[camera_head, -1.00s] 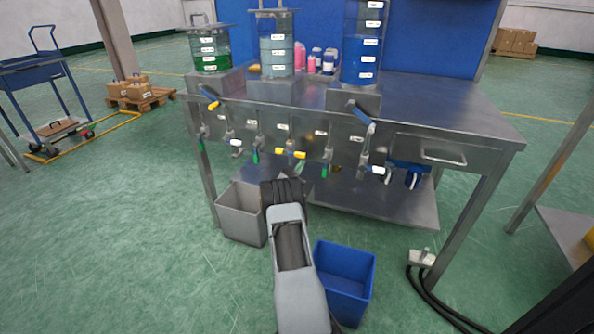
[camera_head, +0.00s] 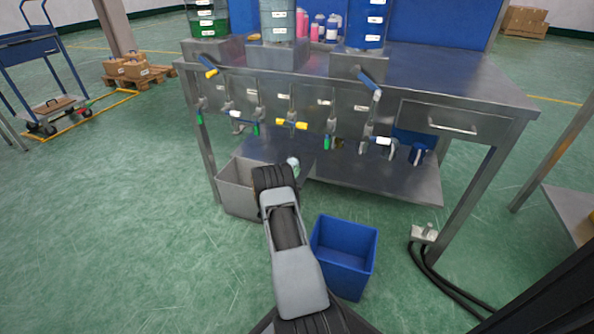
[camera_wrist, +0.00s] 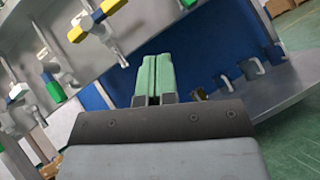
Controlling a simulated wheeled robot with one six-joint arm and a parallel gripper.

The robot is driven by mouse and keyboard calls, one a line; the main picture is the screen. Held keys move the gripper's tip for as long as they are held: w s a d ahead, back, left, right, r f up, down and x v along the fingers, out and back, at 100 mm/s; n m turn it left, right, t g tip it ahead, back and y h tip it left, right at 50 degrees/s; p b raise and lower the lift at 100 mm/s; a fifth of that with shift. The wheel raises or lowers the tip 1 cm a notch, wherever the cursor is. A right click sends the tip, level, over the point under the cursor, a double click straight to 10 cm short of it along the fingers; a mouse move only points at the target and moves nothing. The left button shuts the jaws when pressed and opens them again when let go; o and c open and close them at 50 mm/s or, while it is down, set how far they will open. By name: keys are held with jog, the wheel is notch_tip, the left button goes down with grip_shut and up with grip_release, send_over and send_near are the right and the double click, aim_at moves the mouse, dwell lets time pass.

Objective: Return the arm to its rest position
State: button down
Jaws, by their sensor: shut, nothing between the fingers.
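My gripper (camera_wrist: 153,80) shows in the wrist view with its two green fingers side by side and closed, with nothing between them. It points toward the valve panel and the space under the bench. In the head view my grey and black arm reaches from the bottom centre up to the front of the steel bench (camera_head: 450,85). The arm's far end overlaps the edge of the grey bin (camera_head: 237,190).
A blue bin (camera_head: 343,255) stands on the floor right of my arm. Valves with coloured handles (camera_head: 292,124) line the bench front. A floor box with black cables (camera_head: 424,234) lies at the right.

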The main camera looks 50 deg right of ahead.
jog(key=shift+a+f, duration=0.1)
dwell(0.7)
jog(key=s+a+r+m+g+y+p, duration=0.2)
jog(key=a+r+m+y+p, duration=0.15)
jog(key=r+p, duration=0.45)
jog(key=s+a+r+m+g+y+p, duration=0.25)
jog(key=r+y+p, duration=0.2)
jog(key=r, duration=0.75)
jog(key=s+a+r+m+g+y+p, duration=0.25)
jog(key=r+p, duration=0.45)
jog(key=r, duration=0.4)
jog(key=s+a+r+m+t+y+p, duration=0.1)
jog(key=a+r+y+p, duration=0.4)
jog(key=a, duration=0.5)
jog(key=s+a+r+t+y+p, duration=0.4)
jog(key=a+r+t+y+p, duration=0.1)
jog(key=a+r+p, duration=0.5)
jog(key=s+a+r+m+t+y+p, duration=0.1)
jog(key=s+a+r+t+y+p, duration=0.2)
jog(key=a, duration=0.7)
notch_tip(320, 180, up, 5)
jog(key=t+y+p, duration=0.2)
jog(key=p, duration=0.2)
jog(key=shift+a+r+m+y, duration=0.15)
jog(key=shift+a+m+y, duration=0.2)
jog(key=shift+s+d, duration=0.1)
jog(key=shift+d, duration=0.05)
